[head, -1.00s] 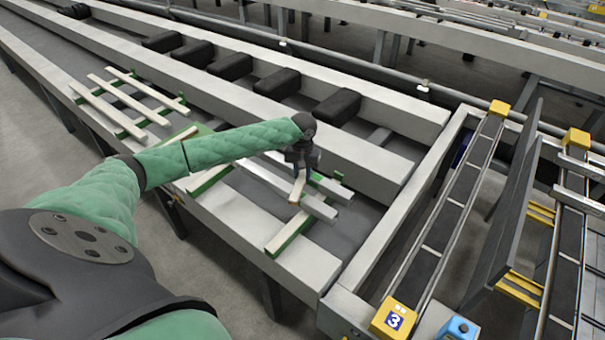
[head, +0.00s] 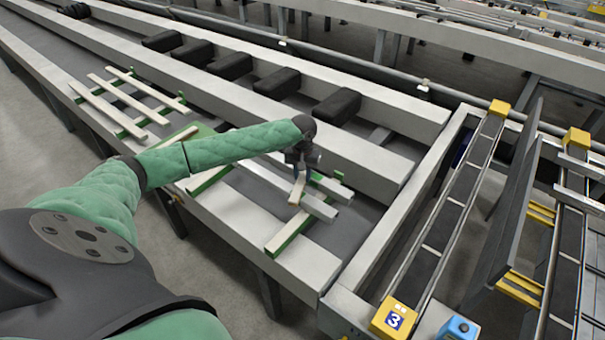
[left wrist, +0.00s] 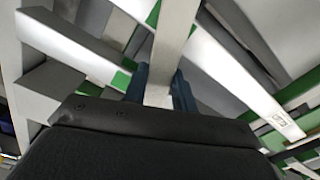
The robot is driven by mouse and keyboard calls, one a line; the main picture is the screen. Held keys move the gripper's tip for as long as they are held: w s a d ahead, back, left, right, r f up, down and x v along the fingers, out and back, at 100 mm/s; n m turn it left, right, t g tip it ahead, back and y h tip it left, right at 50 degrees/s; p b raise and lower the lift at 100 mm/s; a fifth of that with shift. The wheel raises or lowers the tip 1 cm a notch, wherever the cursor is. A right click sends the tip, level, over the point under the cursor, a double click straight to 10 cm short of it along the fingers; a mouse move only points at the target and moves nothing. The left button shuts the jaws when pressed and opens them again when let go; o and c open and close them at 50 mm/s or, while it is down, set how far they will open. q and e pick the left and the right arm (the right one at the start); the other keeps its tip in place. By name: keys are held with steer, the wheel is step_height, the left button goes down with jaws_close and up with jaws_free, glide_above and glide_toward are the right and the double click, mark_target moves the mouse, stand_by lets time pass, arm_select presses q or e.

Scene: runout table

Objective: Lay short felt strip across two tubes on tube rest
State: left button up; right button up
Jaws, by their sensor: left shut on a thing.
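My left gripper (head: 299,172) is shut on a short pale felt strip (head: 297,191), just above or at the tubes. The left wrist view shows the strip (left wrist: 172,38) between the two blue fingertips (left wrist: 161,90). Two silver tubes (head: 318,208) lie side by side on a green tube rest (head: 290,232) with pale top strips. In the left wrist view one tube (left wrist: 245,78) runs right of the felt strip and another pale bar (left wrist: 75,48) runs left of it. I cannot tell whether the strip touches the tubes. My right gripper is out of view.
Another green rack with pale bars (head: 100,107) lies to the left on the runout table (head: 250,220). Several black blocks (head: 336,107) line the table's far side. A raised beam (head: 400,235) closes the right end, with a yellow-ended conveyor (head: 440,232) beyond.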

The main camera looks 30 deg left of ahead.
mark_target(303, 176)
arm_select(q)
steer(key=shift+f, duration=0.2)
steer(key=o, duration=1)
steer(key=shift+o, duration=0.5)
steer(key=shift+r, duration=0.1)
step_height(303, 176, up, 6)
steer(key=b, duration=0.2)
steer(key=shift+b, duration=0.3)
steer(key=shift+r, duration=0.75)
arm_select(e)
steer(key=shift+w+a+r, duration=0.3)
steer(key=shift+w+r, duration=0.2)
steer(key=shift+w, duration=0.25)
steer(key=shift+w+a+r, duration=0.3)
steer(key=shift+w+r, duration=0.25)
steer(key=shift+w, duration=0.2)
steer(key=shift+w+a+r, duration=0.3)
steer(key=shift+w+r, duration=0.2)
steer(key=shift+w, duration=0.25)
